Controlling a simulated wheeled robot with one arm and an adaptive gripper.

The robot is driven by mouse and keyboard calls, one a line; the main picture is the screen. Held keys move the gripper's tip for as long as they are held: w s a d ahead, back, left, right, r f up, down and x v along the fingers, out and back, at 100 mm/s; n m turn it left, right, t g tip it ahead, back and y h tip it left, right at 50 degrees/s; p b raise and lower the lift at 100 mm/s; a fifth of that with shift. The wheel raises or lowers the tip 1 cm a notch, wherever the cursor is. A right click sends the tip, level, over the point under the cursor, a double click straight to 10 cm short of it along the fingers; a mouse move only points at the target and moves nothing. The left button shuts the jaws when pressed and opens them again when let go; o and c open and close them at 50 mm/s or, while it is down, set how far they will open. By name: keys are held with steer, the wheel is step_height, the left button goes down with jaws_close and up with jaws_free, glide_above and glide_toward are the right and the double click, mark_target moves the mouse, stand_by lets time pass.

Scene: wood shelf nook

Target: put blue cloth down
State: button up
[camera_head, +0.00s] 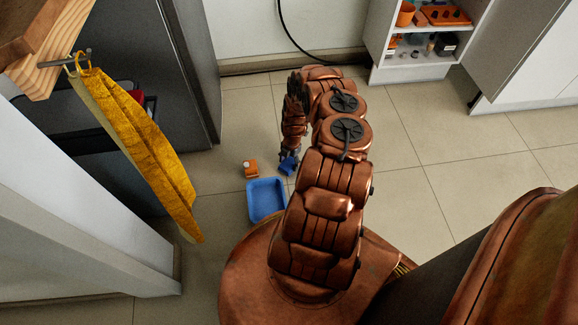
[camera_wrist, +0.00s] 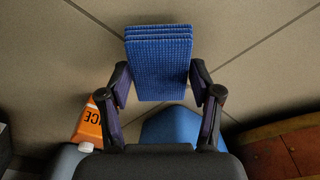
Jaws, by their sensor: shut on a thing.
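The blue cloth (camera_wrist: 158,62) is a folded, textured stack that fills the space between the fingers in the wrist view. My gripper (camera_wrist: 158,88) is shut on it, with one dark finger pressed to each side. In the head view my gripper (camera_head: 288,158) points down at the end of my copper arm, and the cloth (camera_head: 288,166) shows as a small blue patch at its tip. The cloth is just above and to the right of a blue tray in the picture. Its exact height over the floor is hard to tell.
A yellow cloth (camera_head: 143,125) hangs from a hook at the left. An open white cabinet (camera_head: 424,60) stands at the back right. The floor between is clear.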

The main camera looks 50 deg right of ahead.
steer(key=shift+f, duration=0.85)
steer(key=shift+f, duration=0.15)
steer(key=o, duration=1)
